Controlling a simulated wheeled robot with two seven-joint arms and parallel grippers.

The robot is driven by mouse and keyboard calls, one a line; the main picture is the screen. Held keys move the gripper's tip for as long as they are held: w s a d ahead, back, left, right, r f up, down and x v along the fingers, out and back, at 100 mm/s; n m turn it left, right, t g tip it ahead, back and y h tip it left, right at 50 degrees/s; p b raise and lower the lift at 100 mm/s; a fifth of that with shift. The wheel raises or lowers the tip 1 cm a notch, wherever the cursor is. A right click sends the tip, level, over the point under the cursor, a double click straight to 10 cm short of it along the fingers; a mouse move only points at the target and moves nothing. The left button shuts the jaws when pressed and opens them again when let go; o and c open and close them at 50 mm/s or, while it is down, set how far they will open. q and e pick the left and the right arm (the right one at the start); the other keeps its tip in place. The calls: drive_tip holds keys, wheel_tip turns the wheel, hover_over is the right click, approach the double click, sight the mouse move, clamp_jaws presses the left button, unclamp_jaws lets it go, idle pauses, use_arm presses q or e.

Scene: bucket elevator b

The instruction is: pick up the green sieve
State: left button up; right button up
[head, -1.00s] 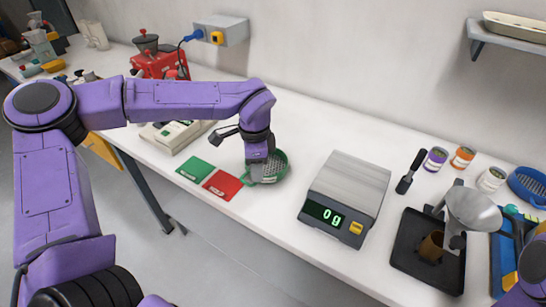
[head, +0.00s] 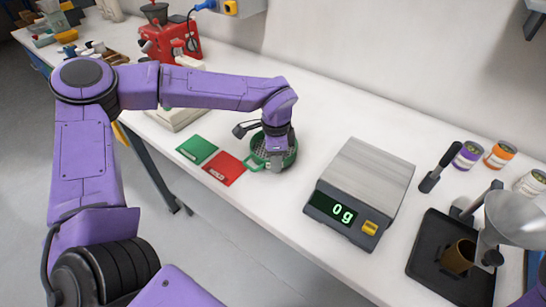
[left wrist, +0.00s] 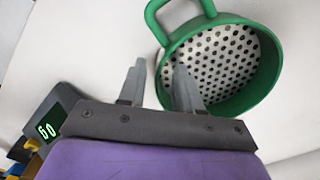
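The green sieve (head: 291,159) sits on the white bench, just right of the red card. In the left wrist view the sieve (left wrist: 262,75) shows its round green rim, a looped handle at the top and a perforated white bottom. My left gripper (head: 275,166) is over the sieve in the head view and hides part of it. In the left wrist view my left gripper (left wrist: 159,64) has its two fingers apart, one outside the sieve's rim and one over its inside. Whether either touches the rim I cannot tell. My right gripper is not in view.
A scale (head: 372,180) reading 0 g stands right of the sieve. A green card (head: 197,149) and a red card (head: 225,169) lie to its left. A black tray (head: 425,265) with a brown cup and a metal funnel is at the right. Bench behind the sieve is clear.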

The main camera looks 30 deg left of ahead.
use_arm(q)
drive_tip(key=shift+f, duration=0.2)
clamp_jaws()
